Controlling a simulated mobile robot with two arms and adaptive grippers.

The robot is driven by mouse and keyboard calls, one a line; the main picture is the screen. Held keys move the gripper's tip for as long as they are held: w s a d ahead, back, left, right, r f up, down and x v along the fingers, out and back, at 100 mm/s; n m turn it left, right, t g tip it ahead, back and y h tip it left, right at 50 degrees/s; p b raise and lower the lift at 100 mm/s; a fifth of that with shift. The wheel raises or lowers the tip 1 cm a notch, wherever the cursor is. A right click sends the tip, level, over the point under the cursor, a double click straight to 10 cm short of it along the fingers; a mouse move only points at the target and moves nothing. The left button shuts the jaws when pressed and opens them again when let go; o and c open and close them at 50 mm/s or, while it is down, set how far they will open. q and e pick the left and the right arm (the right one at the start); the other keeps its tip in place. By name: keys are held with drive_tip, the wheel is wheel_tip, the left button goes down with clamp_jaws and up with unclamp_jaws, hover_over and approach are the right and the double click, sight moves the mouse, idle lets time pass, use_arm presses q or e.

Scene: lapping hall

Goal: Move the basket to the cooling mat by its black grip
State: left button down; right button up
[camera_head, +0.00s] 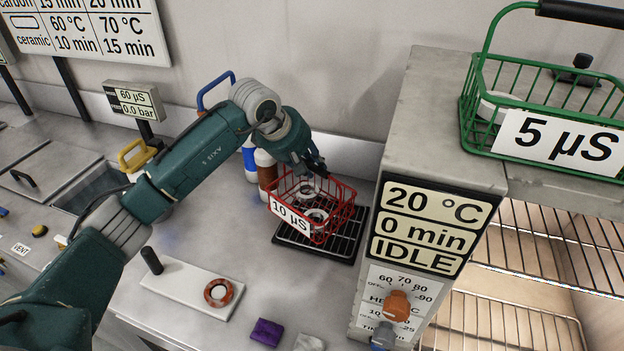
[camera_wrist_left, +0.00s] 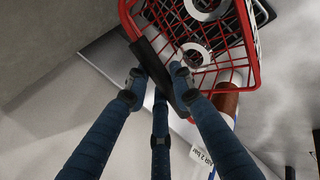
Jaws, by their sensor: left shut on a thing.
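The red wire basket (camera_head: 336,226) with a "10 µS" label stands over the black cooling mat (camera_head: 342,250) in the head view. Pale ring-shaped parts (camera_head: 317,215) lie in it. My left gripper (camera_head: 312,164) is at the basket's back upper edge. In the left wrist view my left gripper (camera_wrist_left: 159,78) is shut on the black grip (camera_wrist_left: 152,62) of the basket (camera_wrist_left: 222,72). The fingers hide part of the grip. I cannot tell whether the basket touches the mat or hangs just above it. My right gripper is not in view.
A cabinet with an "IDLE" display (camera_head: 428,228) stands close right of the mat. A green basket (camera_head: 540,115) marked "5 µS" is on top of it. Bottles (camera_head: 265,168) stand behind the red basket. A white board with an orange ring (camera_head: 218,292) lies in front.

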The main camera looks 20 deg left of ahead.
use_arm(q)
drive_tip(key=shift+w+f, duration=0.1)
drive_tip(key=shift+f, duration=0.85)
wheel_tip(320, 180, down, 4)
drive_tip(key=shift+p, duration=0.7)
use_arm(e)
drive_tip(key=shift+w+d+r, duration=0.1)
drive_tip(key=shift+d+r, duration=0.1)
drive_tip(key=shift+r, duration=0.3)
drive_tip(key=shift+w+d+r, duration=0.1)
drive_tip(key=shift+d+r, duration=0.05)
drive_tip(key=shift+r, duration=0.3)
use_arm(q)
drive_tip(key=c, duration=1.5)
unclamp_jaws()
drive_tip(key=shift+f, duration=0.2)
drive_tip(key=shift+s, duration=0.2)
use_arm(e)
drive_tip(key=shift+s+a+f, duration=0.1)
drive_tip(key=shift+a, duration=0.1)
use_arm(q)
drive_tip(key=shift+r, duration=0.15)
